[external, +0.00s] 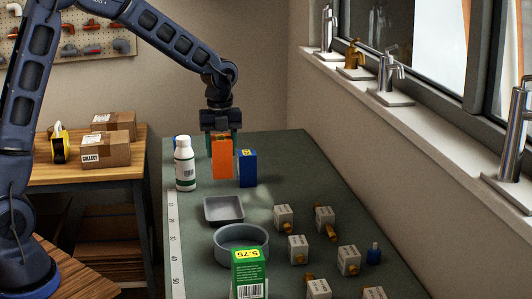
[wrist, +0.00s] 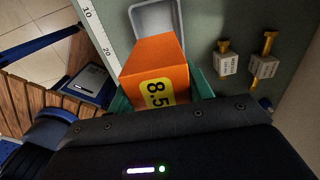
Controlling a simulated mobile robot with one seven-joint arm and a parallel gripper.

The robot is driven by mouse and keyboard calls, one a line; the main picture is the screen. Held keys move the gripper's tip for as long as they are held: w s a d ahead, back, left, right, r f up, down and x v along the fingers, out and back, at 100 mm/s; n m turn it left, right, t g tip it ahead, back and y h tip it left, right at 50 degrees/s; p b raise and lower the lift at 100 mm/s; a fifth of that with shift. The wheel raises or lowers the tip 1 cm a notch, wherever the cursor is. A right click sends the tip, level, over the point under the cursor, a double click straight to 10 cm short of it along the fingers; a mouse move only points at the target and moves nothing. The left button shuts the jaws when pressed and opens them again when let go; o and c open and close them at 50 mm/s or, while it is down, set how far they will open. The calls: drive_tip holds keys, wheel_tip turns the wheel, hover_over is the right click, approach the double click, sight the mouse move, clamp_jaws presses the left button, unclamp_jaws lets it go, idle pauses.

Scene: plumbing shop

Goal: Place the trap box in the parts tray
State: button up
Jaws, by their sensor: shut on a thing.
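My gripper (external: 222,143) is shut on an upright orange box (external: 222,160) with a yellow price label. No product name on it is readable, so I cannot confirm that it is the trap box. A shallow grey rectangular tray (external: 209,217) lies in front of the box on the bench and looks empty. It shows partly behind the box in the wrist view (wrist: 139,11).
A white bottle (external: 185,165) stands left of the orange box and a blue box (external: 247,169) close to its right. A round grey dish (external: 219,250) and a green box (external: 249,274) stand nearer the camera. Several tagged fittings (external: 298,249) spread over the right side.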

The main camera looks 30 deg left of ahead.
wheel_tip(320, 180, down, 12)
drive_tip(key=shift+f, duration=0.2)
idle(0.4)
drive_tip(key=o, duration=1.1)
drive_tip(key=shift+f, duration=0.1)
wheel_tip(320, 180, up, 12)
drive_tip(key=shift+r, duration=0.15)
drive_tip(key=s+a+r+n+t, duration=0.2)
drive_tip(key=s+a+r+n, duration=1.15)
drive_tip(key=s, duration=0.25)
drive_tip(key=s+a+n+t, duration=0.1)
drive_tip(key=s+a+n, duration=0.1)
drive_tip(key=s+n, duration=0.2)
drive_tip(key=s+a+r+n, duration=0.1)
drive_tip(key=s+a+n, duration=0.1)
drive_tip(key=s+n, duration=0.3)
drive_tip(key=s+a+n+t, duration=0.1)
drive_tip(key=s+a+n, duration=0.2)
drive_tip(key=s, duration=0.6)
drive_tip(key=shift+s+r+n+t, duration=0.1)
drive_tip(key=shift+r+n+t, duration=0.25)
drive_tip(key=shift+n, duration=0.4)
